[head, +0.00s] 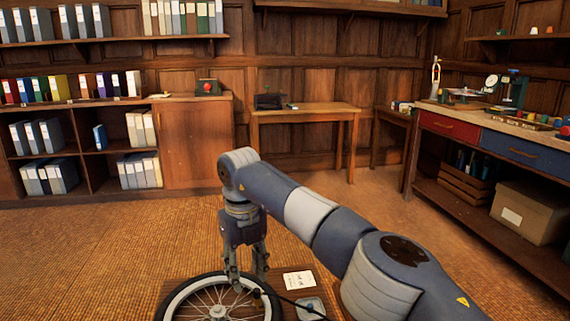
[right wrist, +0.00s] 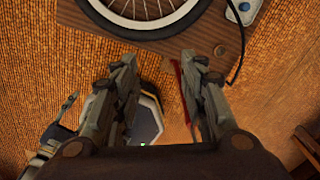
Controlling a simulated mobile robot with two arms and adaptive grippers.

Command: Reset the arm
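My right arm reaches in from the right in the head view and bends down to my right gripper (head: 246,274), which hangs just above the spoked wheel (head: 174,302) near the bottom edge. In the right wrist view the two fingers of my right gripper (right wrist: 157,62) are well apart, with nothing between them. The wheel (right wrist: 150,30) and the wooden board's edge lie beyond the fingertips there. Whether the fingers touch the wheel cannot be told.
The wheel lies on a wooden board with a white card (head: 298,280) and a small grey box (head: 310,308) with a cable. A wooden table (head: 305,112) stands by the back wall, shelves (head: 90,107) at left and a workbench (head: 490,135) at right. The floor between is clear.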

